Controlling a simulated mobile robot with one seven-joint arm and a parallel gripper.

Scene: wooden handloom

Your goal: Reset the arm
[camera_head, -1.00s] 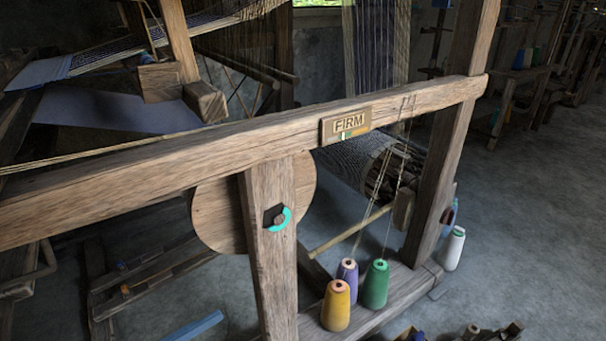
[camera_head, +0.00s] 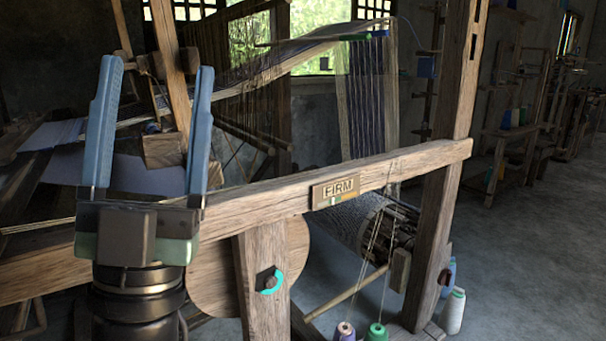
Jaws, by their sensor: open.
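My gripper (camera_head: 152,118) stands at the left of the head view with its two blue fingers pointing up and spread apart. Nothing is between the fingers. It is in front of the wooden loom's front beam (camera_head: 245,197) and hides part of it. I cannot tell how far it is from the beam. A teal ring-shaped part on a dark plate (camera_head: 269,281) sits on the post below the beam.
A purple spool (camera_head: 345,331) and a green spool (camera_head: 377,332) stand at the bottom edge. Grey floor (camera_head: 520,270) is clear at the right. Shelving (camera_head: 515,115) lines the back right.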

